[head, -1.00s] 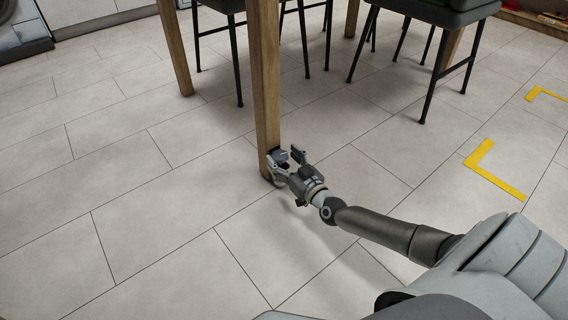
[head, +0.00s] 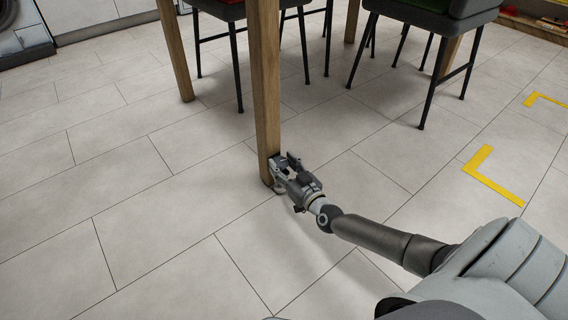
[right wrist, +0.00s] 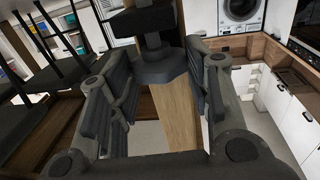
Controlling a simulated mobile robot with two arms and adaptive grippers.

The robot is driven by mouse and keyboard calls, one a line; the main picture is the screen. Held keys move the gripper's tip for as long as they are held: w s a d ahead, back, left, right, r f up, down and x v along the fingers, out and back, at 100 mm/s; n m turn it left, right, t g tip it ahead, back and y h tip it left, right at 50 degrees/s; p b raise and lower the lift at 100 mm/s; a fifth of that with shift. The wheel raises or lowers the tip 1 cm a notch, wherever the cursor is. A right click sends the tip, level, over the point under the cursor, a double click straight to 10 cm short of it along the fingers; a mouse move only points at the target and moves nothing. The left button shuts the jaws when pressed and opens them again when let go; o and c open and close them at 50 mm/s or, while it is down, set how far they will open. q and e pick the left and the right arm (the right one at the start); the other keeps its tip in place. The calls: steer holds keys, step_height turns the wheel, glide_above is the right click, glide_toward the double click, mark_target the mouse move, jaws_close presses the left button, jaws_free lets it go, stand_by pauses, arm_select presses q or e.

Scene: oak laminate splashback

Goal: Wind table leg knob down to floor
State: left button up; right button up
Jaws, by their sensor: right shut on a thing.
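The wooden table leg (head: 266,100) comes down to the floor near the middle of the head view. My right gripper (head: 282,172) is at its lower end, shut on the knob. In the right wrist view the knob (right wrist: 160,66) is a dark lobed piece between the two fingers, at the end of the wooden leg (right wrist: 176,118). A dark stem and wider foot parts (right wrist: 150,20) show beyond the knob. In the head view the gripper mostly hides the knob, and I cannot tell if the foot touches the floor. My left gripper is not in view.
Dark chairs (head: 424,60) with thin legs stand behind and right of the leg. Another table leg (head: 176,55) is at the back left. Yellow corner marks (head: 490,178) lie on the tiles at right. The tiled floor (head: 140,230) in front and to the left is clear.

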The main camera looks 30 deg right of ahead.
steer(key=shift+a+r+m+g+h+p, duration=0.2)
steer(key=shift+m+h+p, duration=0.75)
steer(key=shift+p, duration=0.75)
steer(key=shift+a+m+g+h+p, duration=0.1)
steer(key=shift+a+m+h+p, duration=0.3)
steer(key=shift+h+p, duration=1.1)
steer(key=shift+w+f+m+g+h+p, duration=0.1)
steer(key=shift+m+g+h+p, duration=0.2)
steer(key=shift+m+h+p, duration=0.35)
steer(key=shift+f+m+g+h+p, duration=0.1)
steer(key=shift+m+g+h+p, duration=0.5)
steer(key=shift+h, duration=0.4)
steer(key=shift+w, duration=0.1)
steer(key=shift+m, duration=0.3)
steer(key=o, duration=1)
